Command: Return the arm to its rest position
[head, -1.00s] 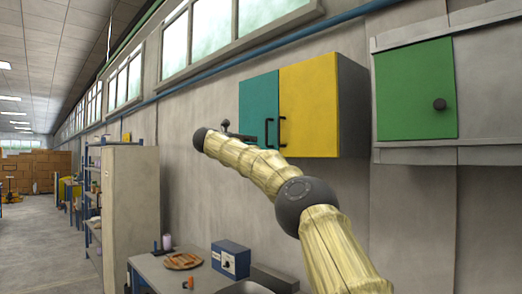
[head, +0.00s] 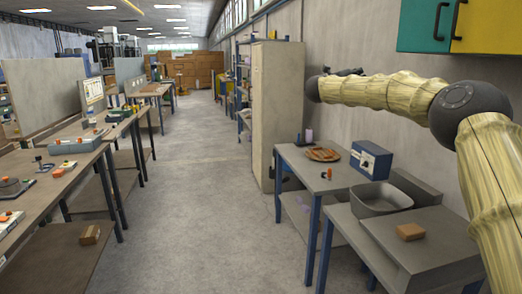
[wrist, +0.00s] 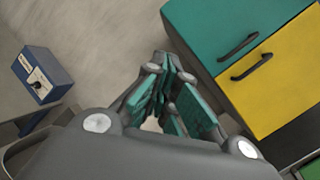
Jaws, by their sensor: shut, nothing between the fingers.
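My gripper (wrist: 166,95) shows in the wrist view with its teal-padded fingers drawn together and nothing between them. In the head view my arm, in a pale yellow sleeve with dark joints, reaches up from the lower right and bends left. Its far end is raised above the benches, in front of the wall. The gripper's fingers are too small to make out there. In the wrist view the teal-and-yellow wall cabinet (wrist: 247,60) is to the right of the fingers, its doors closed, and no contact with it is visible.
Below my arm are a bench with a blue box (head: 370,160), a wooden tray (head: 323,155), a grey basin (head: 381,198) and a small brown block (head: 410,232). A tall beige cabinet (head: 277,110) stands behind. A workbench (head: 85,155) lines the left. The aisle floor (head: 190,190) is clear.

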